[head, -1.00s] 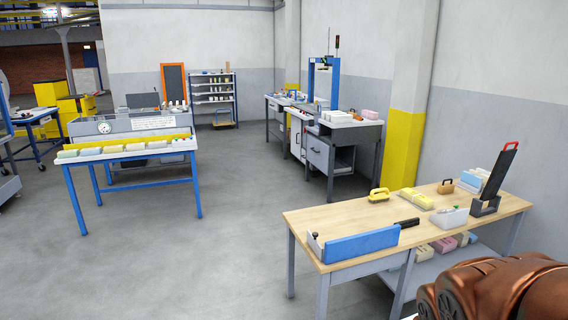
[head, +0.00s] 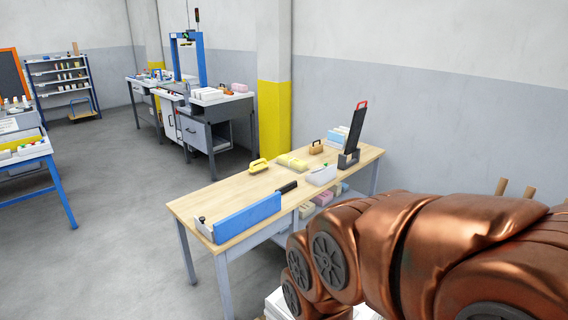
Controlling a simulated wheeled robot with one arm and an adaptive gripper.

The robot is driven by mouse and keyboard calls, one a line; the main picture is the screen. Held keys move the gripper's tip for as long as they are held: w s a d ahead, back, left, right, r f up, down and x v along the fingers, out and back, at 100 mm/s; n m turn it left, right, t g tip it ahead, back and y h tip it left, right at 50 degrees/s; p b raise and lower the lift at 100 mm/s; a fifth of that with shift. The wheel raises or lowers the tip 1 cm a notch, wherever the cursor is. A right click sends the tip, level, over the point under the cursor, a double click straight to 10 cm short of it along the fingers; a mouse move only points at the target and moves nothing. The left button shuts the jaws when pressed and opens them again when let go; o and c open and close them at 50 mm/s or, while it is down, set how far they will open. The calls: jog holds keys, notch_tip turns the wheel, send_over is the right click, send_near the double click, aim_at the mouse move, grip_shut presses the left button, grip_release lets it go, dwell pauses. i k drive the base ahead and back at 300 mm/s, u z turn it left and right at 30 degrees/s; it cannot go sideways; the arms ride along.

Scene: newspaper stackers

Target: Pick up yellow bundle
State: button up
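The yellow bundle (head: 292,162) lies flat on the wooden-topped table (head: 205,195), near the middle of its far side. It looks like a pale yellow stack in two parts. A yellow handled object (head: 258,165) stands just left of it. My copper-coloured arm fills the lower right of the head view, in front of the table and apart from the bundle. My gripper is not in view.
On the table are a blue-sided tray (head: 247,216), a white box (head: 321,175), a dark upright panel (head: 356,128) and a brown handled block (head: 316,147). A yellow-based pillar (head: 273,118) stands behind. The grey floor (head: 110,225) at left is open.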

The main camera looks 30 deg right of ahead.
aim_at(290, 162)
jog(key=k, duration=1.55)
jog(key=u, duration=0.5)
jog(key=i, duration=6.65)
jog(key=z, duration=0.05)
